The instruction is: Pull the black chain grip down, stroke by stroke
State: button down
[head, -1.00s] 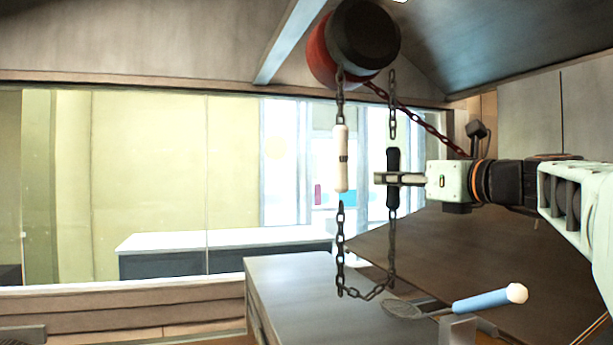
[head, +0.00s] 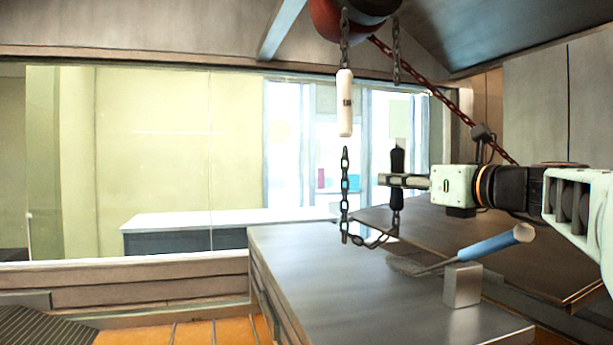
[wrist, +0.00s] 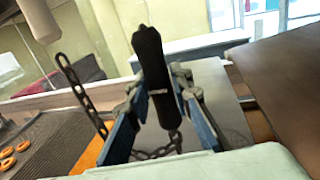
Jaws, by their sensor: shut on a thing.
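The black chain grip (head: 397,160) hangs on the right run of dark chain, upright in the head view. My gripper (head: 388,180) is shut on its lower part, with the arm reaching in from the right. In the wrist view the black grip (wrist: 158,75) stands slightly tilted between my fingers (wrist: 155,110). The white grip (head: 345,103) hangs on the left run, clearly higher than the black one. The chain's slack loop (head: 358,238) joins both runs below. The red and black hoist wheel (head: 345,20) is cut off at the top.
A metal counter (head: 330,275) lies below the chain loop. A blue-handled tool (head: 490,242) rests on a metal block (head: 462,285) at right. A ridged dark belt (wrist: 55,145) with orange rings (wrist: 22,147) shows in the wrist view.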

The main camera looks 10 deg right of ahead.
aim_at(402, 199)
jog(key=shift+f+b, duration=1)
jog(key=shift+f, duration=0.9)
notch_tip(402, 199, up, 18)
jog(key=p, duration=1.3)
jog(key=shift+f, duration=0.25)
notch_tip(402, 199, down, 18)
jog(key=b, duration=1.3)
jog(key=shift+r, duration=0.35)
